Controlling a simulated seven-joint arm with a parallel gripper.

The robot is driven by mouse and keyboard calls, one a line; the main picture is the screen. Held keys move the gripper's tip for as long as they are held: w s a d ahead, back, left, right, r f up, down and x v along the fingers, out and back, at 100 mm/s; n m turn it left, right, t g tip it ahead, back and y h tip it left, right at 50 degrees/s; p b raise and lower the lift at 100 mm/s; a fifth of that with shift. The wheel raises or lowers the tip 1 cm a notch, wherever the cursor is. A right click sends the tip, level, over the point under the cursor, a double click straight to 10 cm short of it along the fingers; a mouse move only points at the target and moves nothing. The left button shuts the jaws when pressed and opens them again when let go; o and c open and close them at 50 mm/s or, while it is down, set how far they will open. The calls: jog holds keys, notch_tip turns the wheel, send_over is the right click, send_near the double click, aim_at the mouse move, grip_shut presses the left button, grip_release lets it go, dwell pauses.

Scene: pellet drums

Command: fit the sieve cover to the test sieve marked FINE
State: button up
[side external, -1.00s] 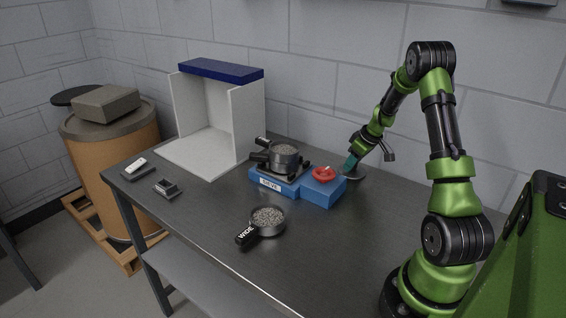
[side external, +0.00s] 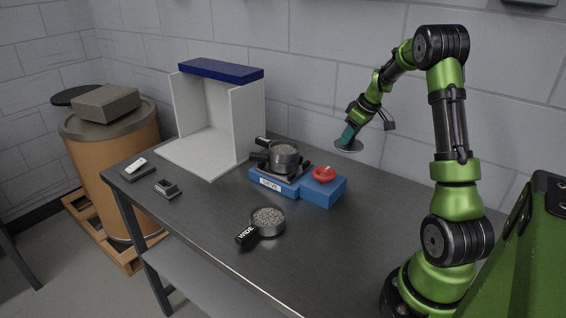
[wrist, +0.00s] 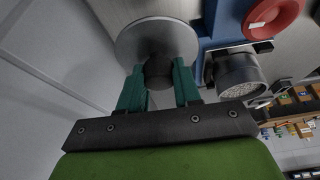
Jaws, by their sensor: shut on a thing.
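My gripper (side external: 349,132) is shut on the knob (wrist: 159,72) of the sieve cover, a round grey disc (side external: 348,146). The cover hangs below the fingers, clear of the bench, right of the blue base (side external: 318,193); its disc also shows in the wrist view (wrist: 150,35). A dark pellet-filled sieve (side external: 284,157) sits on the blue base, its handles pointing left, its top uncovered. I cannot read a mark on it. It appears in the wrist view (wrist: 238,72), right of the fingers. Another pellet-filled sieve (side external: 267,222), its handle marked WIDE, lies on the bench in front.
A red knob (side external: 324,173) tops the blue base's right part. A white-walled booth (side external: 249,120) with a blue top stands behind left. Small dark items (side external: 166,188) lie at the bench's left end. The bench (side external: 340,245) is bare at front right.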

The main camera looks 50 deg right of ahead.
jog(key=w+a+r, duration=0.4)
jog(key=w+a, duration=0.3)
jog(key=w+a+r, duration=0.4)
jog(key=w+a, duration=0.3)
jog(key=w, duration=0.1)
jog(key=shift+r, duration=0.25)
jog(key=shift+s+a, duration=0.1)
jog(key=shift+f, duration=0.1)
jog(key=shift+f, duration=2.8)
